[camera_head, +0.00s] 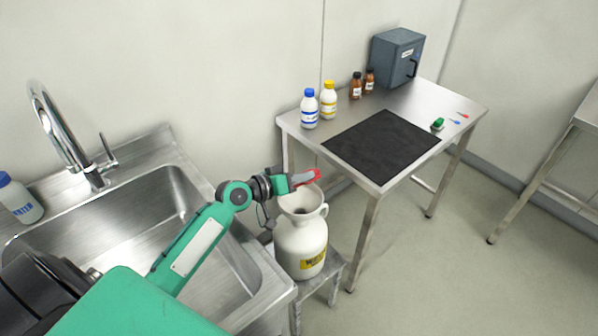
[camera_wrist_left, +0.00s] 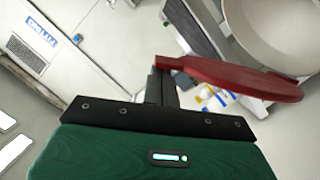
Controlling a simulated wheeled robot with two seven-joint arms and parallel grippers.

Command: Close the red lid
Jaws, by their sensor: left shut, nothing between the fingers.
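The red lid (camera_head: 307,176) is raised at the back of the white funnel (camera_head: 303,198) on top of a cream waste jug (camera_head: 300,247). In the left wrist view the lid (camera_wrist_left: 240,78) appears as a thin red disc seen nearly edge-on, with the pale round funnel mouth (camera_wrist_left: 290,35) beside it. My left gripper (camera_head: 291,181) is shut and empty, right at the lid. In the left wrist view its fingertips (camera_wrist_left: 165,82) meet the lid's near end in the picture; I cannot tell whether they touch. My right gripper is not in view.
The jug stands on a low metal stool (camera_head: 335,264) between the steel sink (camera_head: 190,175) and a table (camera_head: 440,92). The table carries a black mat (camera_head: 381,146), several bottles and a grey-blue box (camera_head: 397,57). Open floor lies to the right.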

